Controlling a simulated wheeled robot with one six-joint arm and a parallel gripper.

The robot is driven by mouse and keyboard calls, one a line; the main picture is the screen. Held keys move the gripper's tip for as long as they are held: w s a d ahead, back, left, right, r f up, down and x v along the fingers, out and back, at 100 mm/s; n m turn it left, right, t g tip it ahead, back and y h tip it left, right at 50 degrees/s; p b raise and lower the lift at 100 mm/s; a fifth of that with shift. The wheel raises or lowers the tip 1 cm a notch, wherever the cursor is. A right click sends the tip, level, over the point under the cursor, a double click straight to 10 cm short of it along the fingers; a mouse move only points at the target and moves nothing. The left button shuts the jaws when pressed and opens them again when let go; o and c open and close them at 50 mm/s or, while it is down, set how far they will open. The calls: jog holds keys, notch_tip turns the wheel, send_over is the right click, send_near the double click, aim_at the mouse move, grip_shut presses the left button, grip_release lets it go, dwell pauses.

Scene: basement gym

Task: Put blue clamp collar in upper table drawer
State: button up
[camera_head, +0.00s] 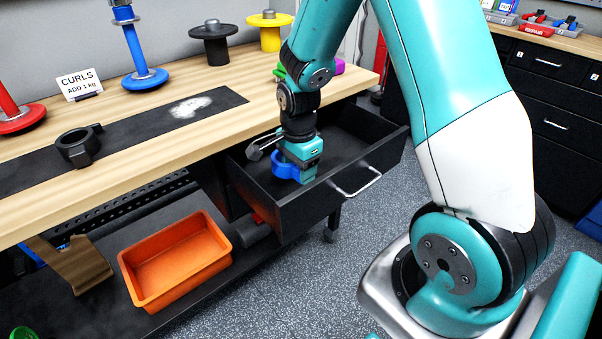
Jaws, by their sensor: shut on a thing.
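The blue clamp collar (286,170) is at the fingertips of my gripper (297,172). My gripper is shut on it and points down into the open upper drawer (338,206). The collar is inside the drawer's outline, near its left side. I cannot tell whether it touches the drawer floor. The drawer is black with a silver handle and is pulled out from under the wooden table (190,141). Part of the collar and the drawer's inside are hidden by my gripper.
A black collar (78,146) lies on the dark mat on the table. A card reading "CURLS" (80,84) and red, blue, black and yellow weight posts stand behind. An orange bin (175,262) sits on the lower shelf. Black cabinets (548,121) stand at the right.

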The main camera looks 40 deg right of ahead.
notch_tip(320, 180, down, 3)
jog(key=shift+f, duration=0.2)
jog(key=w+d, duration=0.1)
jog(key=w+d+f, duration=0.1)
jog(key=d, duration=0.1)
jog(key=shift+w, duration=0.3)
jog(key=shift+f, duration=0.1)
jog(key=shift+f, duration=0.2)
jog(key=o, duration=1)
jog(key=shift+r, duration=0.1)
